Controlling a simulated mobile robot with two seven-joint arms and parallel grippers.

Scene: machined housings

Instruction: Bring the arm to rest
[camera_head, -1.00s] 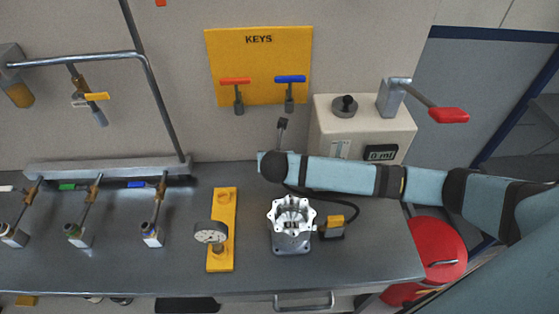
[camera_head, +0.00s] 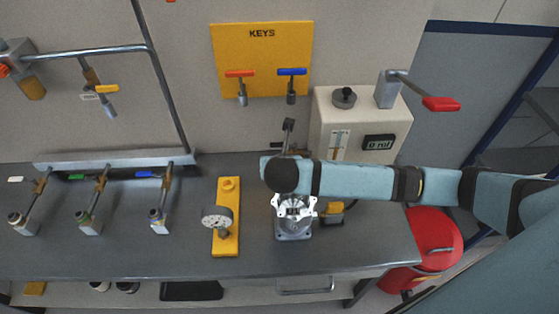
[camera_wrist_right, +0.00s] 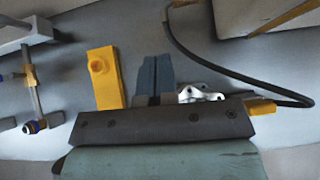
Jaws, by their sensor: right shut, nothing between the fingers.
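My right arm (camera_head: 350,181) reaches in from the right over the bench, its dark wrist joint (camera_head: 282,175) just above the housing. In the right wrist view my right gripper (camera_wrist_right: 156,60) has its two blue-grey fingers together with nothing between them. The silver machined housing (camera_head: 294,208) stands on the grey bench (camera_head: 130,250), its back edge covered by my arm. It also shows in the right wrist view (camera_wrist_right: 200,95), right of the fingers and partly hidden by the gripper body. My right gripper's fingers are hidden in the head view. My left gripper is not in view.
A beige box with a readout (camera_head: 379,142) stands behind my arm. Keys hang on a yellow board (camera_head: 262,50).

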